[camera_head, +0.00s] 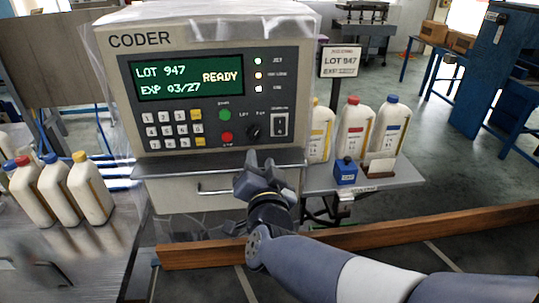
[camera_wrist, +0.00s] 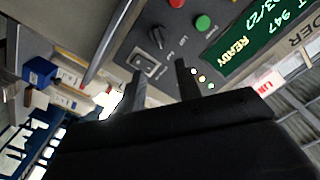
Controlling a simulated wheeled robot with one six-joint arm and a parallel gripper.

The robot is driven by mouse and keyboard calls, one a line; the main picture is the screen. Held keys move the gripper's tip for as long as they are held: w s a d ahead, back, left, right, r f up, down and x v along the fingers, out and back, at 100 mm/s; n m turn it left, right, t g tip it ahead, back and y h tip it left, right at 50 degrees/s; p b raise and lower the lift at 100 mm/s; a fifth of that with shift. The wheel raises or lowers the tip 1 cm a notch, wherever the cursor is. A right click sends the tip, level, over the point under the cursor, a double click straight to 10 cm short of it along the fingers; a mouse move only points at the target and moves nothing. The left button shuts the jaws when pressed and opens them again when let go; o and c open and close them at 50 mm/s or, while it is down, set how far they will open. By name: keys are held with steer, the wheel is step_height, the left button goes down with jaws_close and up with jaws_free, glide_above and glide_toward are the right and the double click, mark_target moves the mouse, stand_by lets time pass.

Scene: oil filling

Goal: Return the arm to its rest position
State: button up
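My gripper (camera_head: 262,172) is in front of the lower edge of the coder machine (camera_head: 165,40), near its drawer handle. In the wrist view my gripper (camera_wrist: 160,90) shows two dark fingers standing apart, with nothing seen between them. The coder's display (camera_head: 187,78) reads LOT 947, EXP 03/27 and READY. Its green button (camera_head: 225,114), red button (camera_head: 227,137), dark knob (camera_head: 254,131) and rocker switch (camera_head: 280,125) are above and behind the gripper. In the wrist view the switch (camera_wrist: 144,65) lies just beyond the fingers. My arm reaches in from the lower right.
Several bottles stand on the right shelf, including a red-capped one (camera_head: 354,130), beside a blue block (camera_head: 345,171) and a lot sign (camera_head: 340,62). More bottles (camera_head: 90,188) stand on the left table. A wooden beam (camera_head: 350,237) runs low across the front. Open floor lies at right.

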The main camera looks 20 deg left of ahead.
mark_target(256, 134)
steer(key=p+x, duration=0.2)
steer(key=x, duration=0.9)
steer(key=shift+p, duration=0.3)
steer(key=shift+d, duration=0.1)
steer(key=shift+f+b, duration=0.15)
steer(key=shift+b, duration=0.25)
